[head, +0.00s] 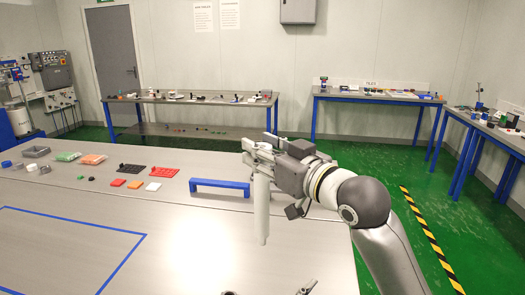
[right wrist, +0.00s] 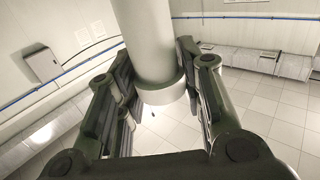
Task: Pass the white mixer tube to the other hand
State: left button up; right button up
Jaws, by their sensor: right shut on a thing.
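The white mixer tube (head: 262,212) hangs upright in the head view, over the right part of the near table. My right gripper (head: 262,150) comes in from the right and is shut around the tube's upper part. In the right wrist view the tube (right wrist: 150,40) stands between the two fingers of my right gripper (right wrist: 160,95), with a wider collar at its end. At the bottom edge of the head view, small dark gripper-like parts (head: 307,287) just show. They may belong to my left gripper, but its fingers cannot be made out.
Red (head: 165,172) and black (head: 132,169) trays, small blocks and bins of green (head: 68,156) and orange (head: 92,158) pieces lie to the left. The table's front middle, with blue tape lines, is clear.

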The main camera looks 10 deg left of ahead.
pick_arm(q)
jog(key=s+d+f+m+g+h, duration=0.3)
jog(key=s+d+f+m+g, duration=0.15)
jog(key=s+d+f, duration=0.85)
jog(key=s+a+f+n+g+y, duration=0.2)
jog(key=s+a+f+n+y, duration=0.15)
jog(key=a+f, duration=1.05)
jog(key=s+a+f+n+g+y, duration=0.1)
jog(key=s+a+f+n+y, duration=0.2)
jog(key=a+f, duration=1)
jog(key=s+a+f+n+g+y, duration=0.2)
jog(key=s+a+f, duration=0.5)
jog(key=s, duration=0.4)
jog(key=s+a+f+n+g+y, duration=0.2)
jog(key=s+a+f+n+g, duration=0.1)
jog(key=s+a+f, duration=0.5)
jog(key=s+f, duration=0.2)
jog(key=s, duration=0.2)
jog(key=shift+a+g+y, duration=0.2)
jog(key=shift+g+y, duration=0.15)
